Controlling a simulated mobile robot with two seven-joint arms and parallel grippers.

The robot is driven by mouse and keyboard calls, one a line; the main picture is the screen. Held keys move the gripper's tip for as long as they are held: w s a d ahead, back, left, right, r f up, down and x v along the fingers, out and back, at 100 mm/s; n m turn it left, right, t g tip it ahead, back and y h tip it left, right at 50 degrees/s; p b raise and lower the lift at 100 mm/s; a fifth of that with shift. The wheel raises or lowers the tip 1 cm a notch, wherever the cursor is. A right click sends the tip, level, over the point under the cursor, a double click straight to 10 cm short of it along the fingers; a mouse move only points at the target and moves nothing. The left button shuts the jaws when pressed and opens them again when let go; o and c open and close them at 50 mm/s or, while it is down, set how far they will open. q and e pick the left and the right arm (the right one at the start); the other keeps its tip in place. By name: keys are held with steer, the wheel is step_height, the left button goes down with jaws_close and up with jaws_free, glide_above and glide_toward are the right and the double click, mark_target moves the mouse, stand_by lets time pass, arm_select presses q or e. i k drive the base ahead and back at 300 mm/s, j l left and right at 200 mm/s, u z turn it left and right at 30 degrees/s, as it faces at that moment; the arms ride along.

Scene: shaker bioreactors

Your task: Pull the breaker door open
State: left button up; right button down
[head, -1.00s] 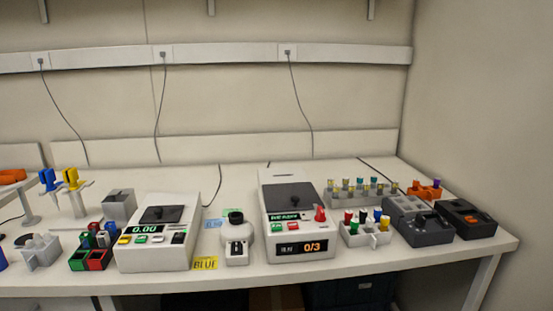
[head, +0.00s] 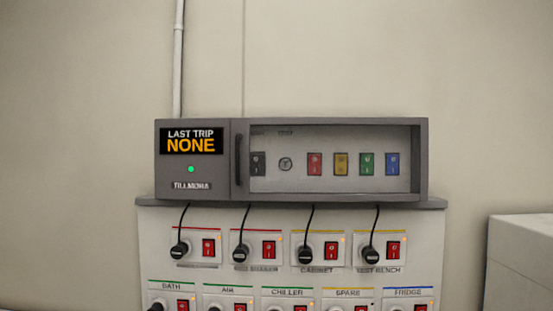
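The breaker box (head: 192,193) is a grey case on top of a white socket panel, in the middle of the head view. Its door (head: 337,195) has a grey frame around a clear window and looks shut. A dark vertical handle (head: 239,160) stands at the door's left edge. Behind the window are a black switch, a round dial and red, yellow, green and blue switches. The display (head: 192,141) reads "LAST TRIP NONE", with a green light below it. Neither of my grippers is in view.
The white panel (head: 146,240) below holds rows of sockets with red rocker switches and black plugs with cables. A pale box (head: 522,265) stands at the lower right. A conduit (head: 178,60) runs up the wall. The space before the door looks clear.

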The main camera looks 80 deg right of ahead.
mark_target(240, 127)
steer(key=z, duration=2.75)
